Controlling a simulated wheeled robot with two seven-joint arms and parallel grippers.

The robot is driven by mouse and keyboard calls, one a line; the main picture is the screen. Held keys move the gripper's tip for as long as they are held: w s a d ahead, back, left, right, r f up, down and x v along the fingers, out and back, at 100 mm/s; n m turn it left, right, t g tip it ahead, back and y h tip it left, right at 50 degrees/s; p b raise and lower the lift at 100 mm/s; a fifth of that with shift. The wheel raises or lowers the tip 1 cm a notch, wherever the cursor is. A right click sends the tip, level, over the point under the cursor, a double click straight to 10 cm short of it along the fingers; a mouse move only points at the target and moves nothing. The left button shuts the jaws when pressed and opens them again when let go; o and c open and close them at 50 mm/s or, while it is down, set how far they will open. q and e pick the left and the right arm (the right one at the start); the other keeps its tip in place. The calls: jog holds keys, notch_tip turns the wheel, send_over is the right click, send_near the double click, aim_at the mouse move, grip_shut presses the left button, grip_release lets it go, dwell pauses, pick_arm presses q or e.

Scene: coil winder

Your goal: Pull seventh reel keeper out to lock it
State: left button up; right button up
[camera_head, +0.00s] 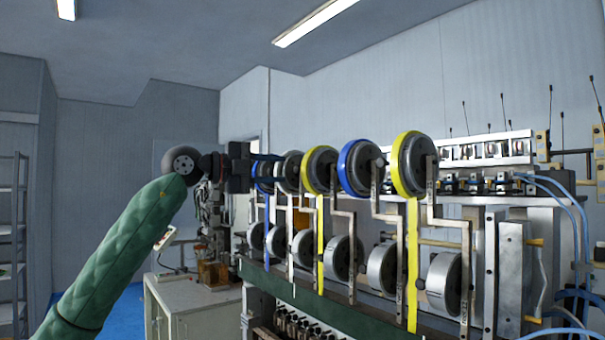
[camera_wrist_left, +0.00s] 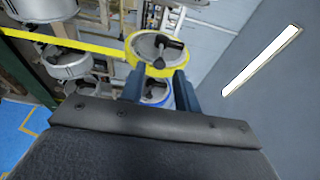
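A row of upright reels with yellow, blue and grey rims runs along the top of the winder; the nearest is a yellow reel (camera_head: 408,163), with a blue reel (camera_head: 357,167) behind it. My left gripper (camera_head: 279,158) is at the far end of the row, pointing along the reels. In the left wrist view its two dark fingers are apart, with nothing held between them. Just beyond the fingertips is a yellow-rimmed reel (camera_wrist_left: 135,47) with a dark keeper (camera_wrist_left: 160,47) across its hub. I cannot tell which reel is the seventh. My right gripper is out of view.
Lower metal drums (camera_head: 442,283) and thin upright brackets (camera_head: 467,275) stand below the reels. Yellow and blue strips hang down between them. A pale cabinet (camera_head: 195,312) stands left of the winder, with a shelf rack (camera_head: 12,240) at far left.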

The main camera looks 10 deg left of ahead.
pick_arm(q)
jog(key=b+v, duration=0.1)
jog(key=v, duration=0.2)
jog(key=shift+s+a, duration=0.15)
jog(key=shift+a, duration=0.15)
dwell(0.5)
